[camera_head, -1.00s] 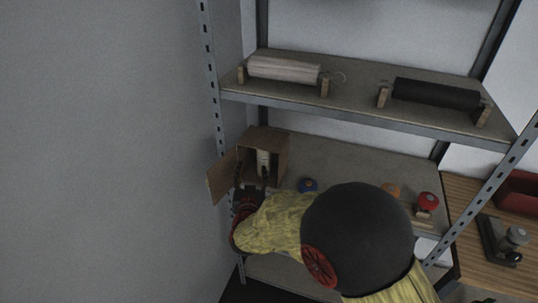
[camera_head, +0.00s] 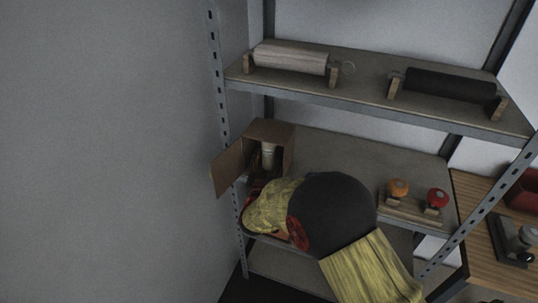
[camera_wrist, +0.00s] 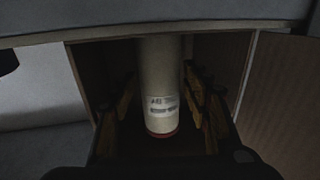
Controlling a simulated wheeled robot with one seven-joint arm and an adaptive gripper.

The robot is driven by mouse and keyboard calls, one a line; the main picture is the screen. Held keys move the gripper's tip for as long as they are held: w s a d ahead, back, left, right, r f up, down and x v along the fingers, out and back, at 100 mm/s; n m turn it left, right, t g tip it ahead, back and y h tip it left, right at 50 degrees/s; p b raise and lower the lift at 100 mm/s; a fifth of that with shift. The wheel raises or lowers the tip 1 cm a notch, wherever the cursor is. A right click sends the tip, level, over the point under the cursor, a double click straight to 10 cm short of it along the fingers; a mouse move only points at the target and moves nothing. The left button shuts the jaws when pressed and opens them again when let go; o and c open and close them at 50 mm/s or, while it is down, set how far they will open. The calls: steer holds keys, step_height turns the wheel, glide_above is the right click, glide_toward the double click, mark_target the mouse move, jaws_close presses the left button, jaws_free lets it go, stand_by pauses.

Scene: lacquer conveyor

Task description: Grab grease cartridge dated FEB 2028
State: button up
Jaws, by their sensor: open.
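A pale grease cartridge (camera_wrist: 161,85) with a white label and a red lower rim stands upright inside an open cardboard box (camera_head: 284,143). The cartridge also shows in the head view (camera_head: 268,155). Its label print is too blurred to read the date. My gripper (camera_wrist: 162,100) is open, with a finger on each side of the cartridge in the wrist view; I cannot tell whether either finger touches it. In the head view my arm hides most of the gripper, low in front of the box.
The box's flap (camera_head: 232,167) is swung open at the left, near the grey wall. Orange (camera_head: 398,188) and red (camera_head: 437,198) round items sit on a wooden holder to the right. An upper shelf (camera_head: 365,90) with two rolls lies above the box.

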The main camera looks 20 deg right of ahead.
steer(key=shift+c, duration=1.3)
steer(key=c, duration=0.9)
steer(key=shift+w, duration=0.1)
steer(key=shift+c, duration=0.2)
steer(key=shift+r, duration=0.15)
